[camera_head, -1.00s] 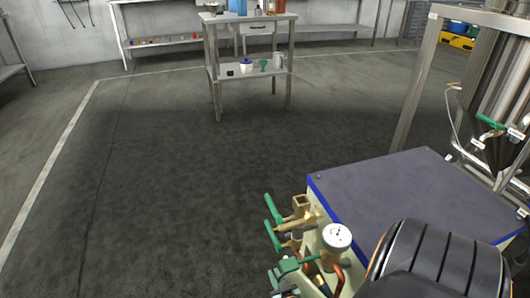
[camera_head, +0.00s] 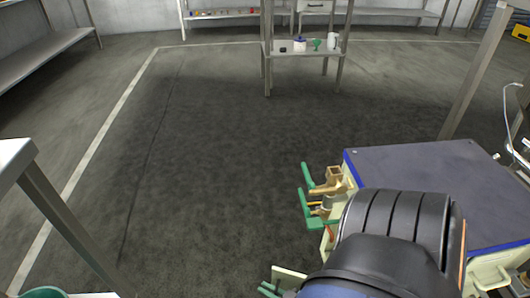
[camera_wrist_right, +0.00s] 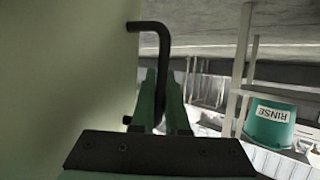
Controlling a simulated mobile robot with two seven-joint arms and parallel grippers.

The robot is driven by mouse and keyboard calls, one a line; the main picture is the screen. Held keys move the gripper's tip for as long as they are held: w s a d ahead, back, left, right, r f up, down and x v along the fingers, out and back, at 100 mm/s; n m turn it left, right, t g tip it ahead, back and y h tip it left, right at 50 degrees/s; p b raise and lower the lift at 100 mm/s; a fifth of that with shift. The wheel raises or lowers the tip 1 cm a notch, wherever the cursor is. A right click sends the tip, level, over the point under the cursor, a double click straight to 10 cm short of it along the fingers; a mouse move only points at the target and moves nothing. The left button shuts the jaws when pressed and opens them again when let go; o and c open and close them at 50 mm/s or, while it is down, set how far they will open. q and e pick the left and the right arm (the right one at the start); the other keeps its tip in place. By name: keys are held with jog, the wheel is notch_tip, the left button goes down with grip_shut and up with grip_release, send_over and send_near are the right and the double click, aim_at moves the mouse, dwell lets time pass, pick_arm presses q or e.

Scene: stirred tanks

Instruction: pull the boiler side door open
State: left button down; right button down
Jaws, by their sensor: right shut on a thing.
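The boiler (camera_head: 425,190) is the box with a dark top and blue edges at the right of the head view. My dark right arm hides much of its near side. In the right wrist view a pale green panel, which looks like the side door (camera_wrist_right: 65,80), fills the left. A black bent-rod handle (camera_wrist_right: 150,26) stands beside it. My right gripper (camera_wrist_right: 163,95) has its green fingers closed on the upright part of this rod. Whether the door stands ajar cannot be told.
Green-handled valves (camera_head: 325,185) stick out from the boiler's left side. A grey metal bench (camera_head: 50,210) stands at the left edge. A green RINSE bucket (camera_wrist_right: 270,122) shows in the wrist view. The dark floor (camera_head: 220,160) between is clear.

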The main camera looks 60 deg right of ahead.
pick_arm(q)
jog(key=shift+a, duration=0.3)
pick_arm(e)
jog(key=s+a+n+y, duration=0.3)
jog(key=a+y, duration=0.1)
jog(key=a, duration=0.3)
jog(key=shift+s, duration=0.15)
jog(key=c, duration=1.2)
grip_release()
jog(key=shift+c, duration=0.2)
jog(key=shift+o, duration=0.2)
jog(key=shift+d, duration=0.1)
jog(key=shift+s, duration=0.1)
